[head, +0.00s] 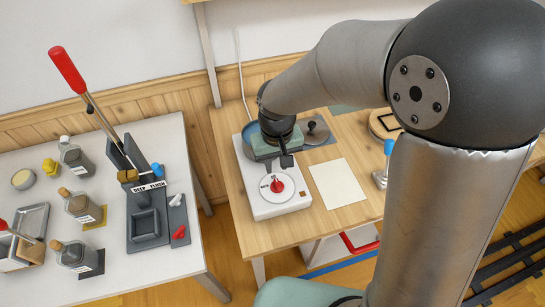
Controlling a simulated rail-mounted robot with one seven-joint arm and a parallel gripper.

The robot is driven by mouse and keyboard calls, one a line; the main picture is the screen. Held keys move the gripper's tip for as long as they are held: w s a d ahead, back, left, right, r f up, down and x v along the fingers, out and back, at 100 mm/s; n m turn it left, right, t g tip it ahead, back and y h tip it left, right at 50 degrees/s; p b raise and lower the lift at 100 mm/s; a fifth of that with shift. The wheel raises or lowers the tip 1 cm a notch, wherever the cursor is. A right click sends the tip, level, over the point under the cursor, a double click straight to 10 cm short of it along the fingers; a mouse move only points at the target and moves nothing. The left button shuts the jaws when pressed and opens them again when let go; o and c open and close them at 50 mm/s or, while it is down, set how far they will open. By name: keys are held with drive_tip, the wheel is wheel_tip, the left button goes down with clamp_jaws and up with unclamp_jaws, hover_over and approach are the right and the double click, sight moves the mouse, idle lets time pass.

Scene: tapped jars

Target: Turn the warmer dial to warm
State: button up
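The warmer (284,209) is a white box on the wooden table, with a cord running up the wall behind it. Its red dial (277,186) sits on a round white face on the front part of its top. Small dark lettering lies beside the dial, mostly to its left, too small to read surely. My gripper (288,161) hangs just behind and above the dial, apart from it in the picture. Its dark fingertips look close together, but any gap between them is hidden. The back of the warmer's top is largely hidden by my arm; a blue round rim (249,136) shows there.
A cream sheet (338,183) lies right of the warmer. A grey lidded thing (317,131) stands behind, and a blue-topped lever (387,160) further right. A white table (105,205) at left carries jars (78,254) and a red-handled press (90,100). My arm covers the right side.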

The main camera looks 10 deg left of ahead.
sight(277, 182)
drive_tip(key=shift+w+d+f+b, duration=0.1)
drive_tip(key=shift+d+f+b, duration=0.1)
drive_tip(key=shift+f+b, duration=2.3)
drive_tip(key=shift+f, duration=1.25)
drive_tip(key=shift+f, duration=0.15)
